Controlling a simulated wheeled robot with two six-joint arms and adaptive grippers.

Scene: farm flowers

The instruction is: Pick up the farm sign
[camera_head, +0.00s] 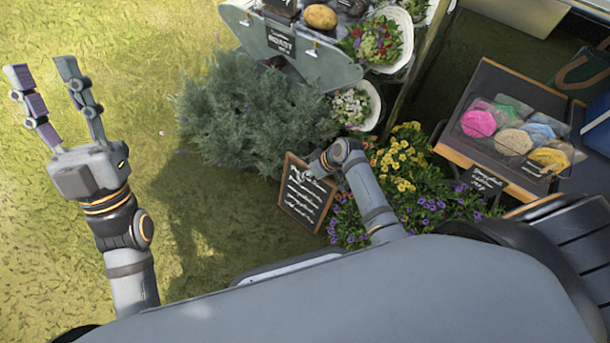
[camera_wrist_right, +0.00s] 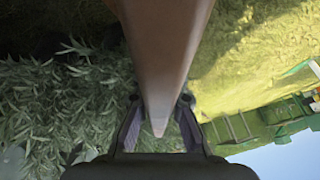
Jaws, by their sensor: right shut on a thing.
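The farm sign (camera_head: 307,194) is a small blackboard with white handwriting and a wooden frame. It leans at a tilt beside the flowers in the head view. My right gripper (camera_wrist_right: 159,100) is shut on the sign's brown wooden frame (camera_wrist_right: 165,40), with one finger on each side of it in the right wrist view. In the head view my right arm reaches the sign's upper right edge, and its fingers are mostly hidden there. I cannot tell whether the sign's lower edge touches the ground. My left gripper (camera_head: 41,68) is open and empty over the grass.
A grey-green bush (camera_head: 245,115) stands just behind the sign. Yellow flowers (camera_head: 398,160) and purple flowers (camera_head: 345,222) grow to its right. A stall table (camera_head: 490,82) with colourful goods stands further right. Open grass (camera_head: 190,40) lies to the left.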

